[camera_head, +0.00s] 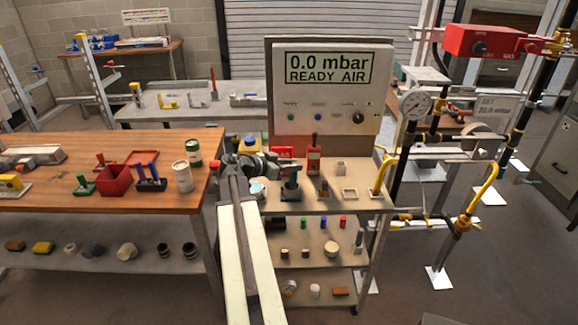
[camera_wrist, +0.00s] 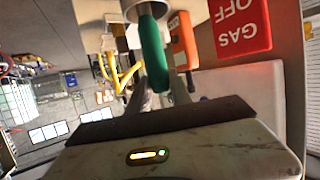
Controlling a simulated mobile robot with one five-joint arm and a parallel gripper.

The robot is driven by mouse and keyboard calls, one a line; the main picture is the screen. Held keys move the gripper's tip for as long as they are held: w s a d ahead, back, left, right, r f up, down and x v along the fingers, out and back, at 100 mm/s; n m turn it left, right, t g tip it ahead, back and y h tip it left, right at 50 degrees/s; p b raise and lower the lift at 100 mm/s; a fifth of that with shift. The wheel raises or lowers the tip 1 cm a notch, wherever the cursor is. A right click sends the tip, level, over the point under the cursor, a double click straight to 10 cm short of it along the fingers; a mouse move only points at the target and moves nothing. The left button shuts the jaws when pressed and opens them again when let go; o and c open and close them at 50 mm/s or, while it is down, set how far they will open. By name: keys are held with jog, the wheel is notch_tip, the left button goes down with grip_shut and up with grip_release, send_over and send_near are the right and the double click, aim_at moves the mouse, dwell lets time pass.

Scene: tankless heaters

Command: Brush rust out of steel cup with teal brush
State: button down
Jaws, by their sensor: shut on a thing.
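My gripper (camera_wrist: 165,85) is shut on the teal brush (camera_wrist: 152,55), whose green-teal handle stands out between the fingers in the wrist view. In the head view my gripper (camera_head: 252,160) is over the left end of the cart's top shelf, and the brush cannot be made out clearly there. A pale round thing with a bluish top (camera_head: 258,187) sits just beside my gripper, partly hidden by my arm; I cannot tell whether it is the steel cup. A pale metallic rim (camera_wrist: 146,10) shows at the brush's far end, cut off by the frame. No rust can be made out.
A red GAS OFF sign (camera_wrist: 236,25) and an orange-red device (camera_wrist: 184,42) are close to my gripper. The cart's top shelf (camera_head: 330,207) holds a dark green holder (camera_head: 291,188) and small blocks. The wooden bench (camera_head: 130,198) is left; yellow-ended pipes (camera_head: 482,190) stand right.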

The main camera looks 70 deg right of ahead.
notch_tip(320, 180, up, 6)
jog(key=p, duration=0.6)
notch_tip(320, 180, up, 3)
jog(key=p, duration=0.3)
jog(key=shift+r, duration=0.1)
